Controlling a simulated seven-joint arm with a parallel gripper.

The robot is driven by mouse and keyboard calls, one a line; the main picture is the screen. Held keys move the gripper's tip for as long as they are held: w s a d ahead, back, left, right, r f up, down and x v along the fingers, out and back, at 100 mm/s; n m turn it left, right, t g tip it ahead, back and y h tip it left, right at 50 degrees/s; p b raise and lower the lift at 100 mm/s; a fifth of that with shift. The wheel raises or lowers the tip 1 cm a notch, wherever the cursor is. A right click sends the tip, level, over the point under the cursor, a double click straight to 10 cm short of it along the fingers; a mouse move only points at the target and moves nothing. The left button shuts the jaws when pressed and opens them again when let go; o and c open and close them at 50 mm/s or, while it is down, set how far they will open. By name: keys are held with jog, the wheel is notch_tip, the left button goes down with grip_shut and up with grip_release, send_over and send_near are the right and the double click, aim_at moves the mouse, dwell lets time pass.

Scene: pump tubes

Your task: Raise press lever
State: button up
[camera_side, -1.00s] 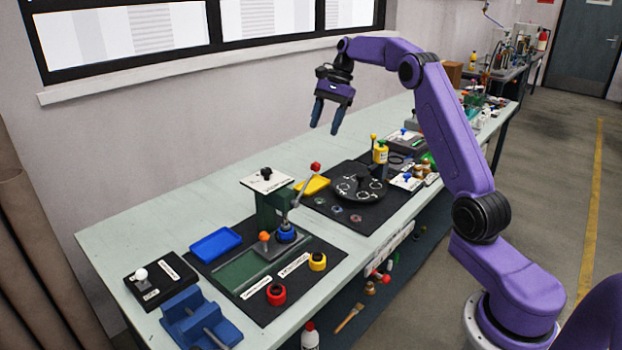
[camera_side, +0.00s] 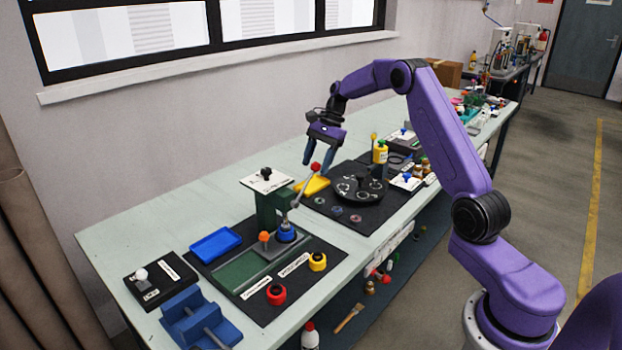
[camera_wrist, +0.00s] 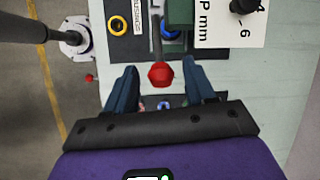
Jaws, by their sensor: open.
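The press (camera_side: 268,205) is a dark green column with a white plate on top, standing on the black mat. Its lever (camera_side: 302,188) is a grey rod that slants up to the right and ends in a red knob (camera_side: 315,167). My gripper (camera_side: 319,163) is open and empty, with its blue fingers pointing down close to the red knob. In the wrist view, the red knob (camera_wrist: 160,75) lies between and just ahead of the spread fingertips of my gripper (camera_wrist: 161,80). I cannot tell whether a finger touches it. A blue ring (camera_side: 287,233) sits under the press.
A yellow tray (camera_side: 312,187) and a black round turntable (camera_side: 358,186) stand right of the press. A blue tray (camera_side: 215,244), red ring (camera_side: 276,294) and yellow ring (camera_side: 317,261) lie around the press. The bench's back left is clear.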

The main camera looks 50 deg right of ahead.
aim_at(313, 172)
jog(key=shift+x, duration=2.75)
grip_shut()
